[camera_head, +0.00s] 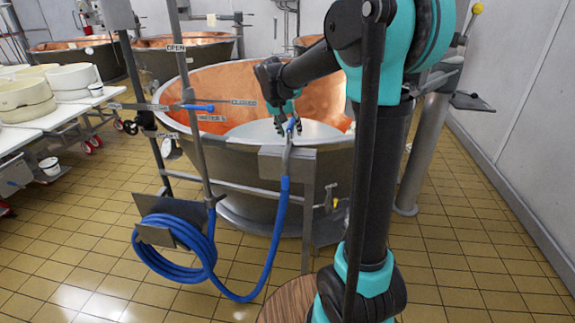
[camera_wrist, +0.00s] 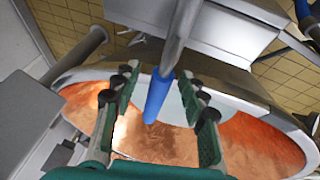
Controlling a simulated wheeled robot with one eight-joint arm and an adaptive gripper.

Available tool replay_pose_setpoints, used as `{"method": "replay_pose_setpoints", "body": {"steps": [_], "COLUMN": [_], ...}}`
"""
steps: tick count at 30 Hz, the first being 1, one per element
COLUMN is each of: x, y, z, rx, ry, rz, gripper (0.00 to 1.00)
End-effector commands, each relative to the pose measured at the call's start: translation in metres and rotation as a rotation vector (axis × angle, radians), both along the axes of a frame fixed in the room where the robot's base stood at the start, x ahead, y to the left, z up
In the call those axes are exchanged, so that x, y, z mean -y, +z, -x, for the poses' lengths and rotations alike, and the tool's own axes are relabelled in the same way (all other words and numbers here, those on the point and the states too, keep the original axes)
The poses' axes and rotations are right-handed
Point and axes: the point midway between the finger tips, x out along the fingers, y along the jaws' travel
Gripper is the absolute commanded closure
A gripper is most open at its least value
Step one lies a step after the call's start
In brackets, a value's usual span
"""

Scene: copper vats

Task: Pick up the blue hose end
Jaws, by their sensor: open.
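The blue hose end (camera_head: 291,123) is a blue tip on a grey metal pipe, standing near upright at the front rim of the large copper vat (camera_head: 220,88). Below the pipe, the blue hose (camera_head: 275,240) hangs down and runs to a coil at the left. My gripper (camera_head: 287,122) is open at the tip, over the vat's front edge. In the wrist view, the blue hose end (camera_wrist: 158,97) shows between the two green fingers of my gripper (camera_wrist: 160,78), with a gap on each side. I cannot tell its exact depth between them.
A grey metal box (camera_head: 287,163) is at the vat's front rim beside the pipe. A vertical post (camera_head: 190,110) with a blue-handled valve stands left of it. White tables with tubs (camera_head: 70,80) are at the far left. Tiled floor is clear at the right.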

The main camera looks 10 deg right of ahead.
Motion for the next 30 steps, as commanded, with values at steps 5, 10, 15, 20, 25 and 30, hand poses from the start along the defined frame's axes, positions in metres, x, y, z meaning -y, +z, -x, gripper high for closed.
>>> {"method": "replay_pose_setpoints", "body": {"steps": [5,10,15,20,25,30], "x": [-0.0002,-0.0002,-0.0002,-0.0002,-0.0001,-0.0003], "y": [0.0003,0.0004,0.0005,0.0008,0.0017,0.0100], "z": [0.0000,0.0000,0.0000,0.0001,0.0000,-0.0003], "rx": [0.000,0.000,0.000,0.000,0.000,0.000], "ry": [0.000,0.000,0.000,0.000,0.000,0.000], "rz": [0.000,0.000,0.000,0.000,0.000,0.000], "gripper": [0.68,0.90,1.00,1.00,1.00,1.00]}}
